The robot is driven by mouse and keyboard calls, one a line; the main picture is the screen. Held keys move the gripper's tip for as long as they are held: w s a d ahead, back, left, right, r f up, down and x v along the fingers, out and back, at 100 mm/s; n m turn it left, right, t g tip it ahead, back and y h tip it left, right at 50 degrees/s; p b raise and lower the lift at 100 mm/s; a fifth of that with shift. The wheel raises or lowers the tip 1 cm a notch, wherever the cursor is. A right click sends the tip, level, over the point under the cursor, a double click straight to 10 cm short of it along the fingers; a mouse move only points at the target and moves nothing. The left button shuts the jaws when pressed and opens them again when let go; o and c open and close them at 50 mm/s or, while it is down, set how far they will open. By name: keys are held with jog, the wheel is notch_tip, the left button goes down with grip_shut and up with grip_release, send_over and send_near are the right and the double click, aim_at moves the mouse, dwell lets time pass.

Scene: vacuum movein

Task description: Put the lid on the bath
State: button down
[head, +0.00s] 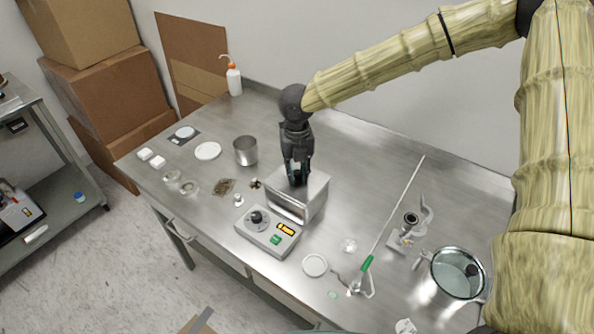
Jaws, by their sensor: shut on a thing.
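My gripper (297,174) points down over the steel box-shaped bath (289,208), which stands mid-table behind a grey control unit with a black knob. The fingers are shut on the lid, a flat steel piece (316,184) at the top of the box. The fingers hide its grip and part of its surface. I cannot tell whether the lid rests fully on the rim or is slightly above it.
The control unit (268,232) sits in front of the bath. A steel beaker (245,151) and a white dish (208,151) are to the left. A stand with a long rod (393,211) and a glass vessel (457,273) are to the right.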

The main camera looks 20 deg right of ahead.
aim_at(297, 172)
jog(key=shift+f, duration=0.35)
jog(key=shift+f, duration=0.3)
jog(key=c, duration=1.3)
grip_release()
jog(key=shift+r, duration=0.15)
notch_tip(297, 172, up, 12)
jog(key=shift+r+b, duration=0.2)
jog(key=shift+b, duration=1.05)
